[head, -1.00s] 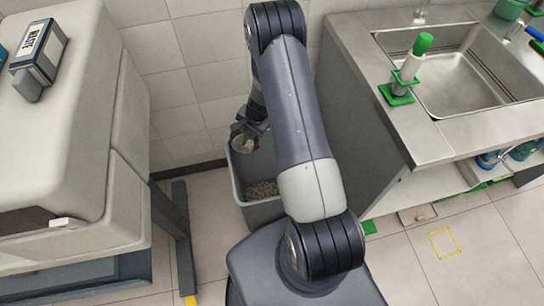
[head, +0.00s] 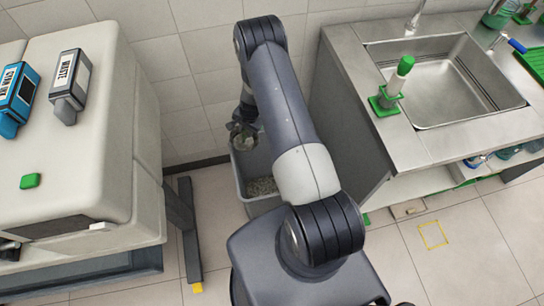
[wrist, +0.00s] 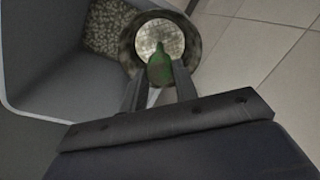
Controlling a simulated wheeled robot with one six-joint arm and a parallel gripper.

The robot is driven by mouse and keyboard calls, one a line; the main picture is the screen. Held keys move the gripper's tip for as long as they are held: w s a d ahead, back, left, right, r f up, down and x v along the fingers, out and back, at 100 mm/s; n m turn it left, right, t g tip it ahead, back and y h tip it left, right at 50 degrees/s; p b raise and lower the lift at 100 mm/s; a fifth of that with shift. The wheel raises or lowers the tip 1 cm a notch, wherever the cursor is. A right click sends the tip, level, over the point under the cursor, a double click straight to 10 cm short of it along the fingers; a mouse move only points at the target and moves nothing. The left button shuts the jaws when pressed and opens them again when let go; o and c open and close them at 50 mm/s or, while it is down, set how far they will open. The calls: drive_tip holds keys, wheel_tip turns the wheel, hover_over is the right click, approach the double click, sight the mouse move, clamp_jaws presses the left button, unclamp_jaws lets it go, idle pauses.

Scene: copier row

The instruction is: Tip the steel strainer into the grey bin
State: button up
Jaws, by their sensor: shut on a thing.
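The steel strainer (wrist: 128,42) is in my gripper (wrist: 160,72), which is shut on a green part at the strainer's near side. In the wrist view its round bowl shows a bright mesh-like middle. In the head view the strainer (head: 247,141) is small and partly hidden by my gripper (head: 243,125). The grey bin (head: 240,185) stands on the floor below it, between the copier and the sink counter. Pale granular stuff lies in the bin. The strainer overlaps the bin's rim (wrist: 30,113) in the wrist view; I cannot tell its height or exact tilt.
The copier (head: 85,130) at left carries a waste box (head: 70,85), a cyan ink box (head: 17,95) and a green block (head: 30,181). The steel counter (head: 350,80) with a sink (head: 450,85) stands at right. Open floor lies at the lower right.

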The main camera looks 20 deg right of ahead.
drive_tip(key=shift+w+a+r+p, duration=0.15)
drive_tip(key=shift+r+p, duration=0.25)
drive_tip(key=shift+p, duration=0.4)
drive_tip(key=shift+w, duration=0.1)
drive_tip(key=shift+w+a+f+g+h, duration=0.1)
drive_tip(key=shift+w+a+g+h, duration=0.3)
drive_tip(key=shift+w+g, duration=0.15)
drive_tip(key=shift+w+a+f, duration=0.15)
drive_tip(key=shift+w, duration=0.1)
drive_tip(key=shift+w+a+r+g+h+b, duration=0.3)
drive_tip(key=shift+w+g+b, duration=0.2)
drive_tip(key=shift+b, duration=0.4)
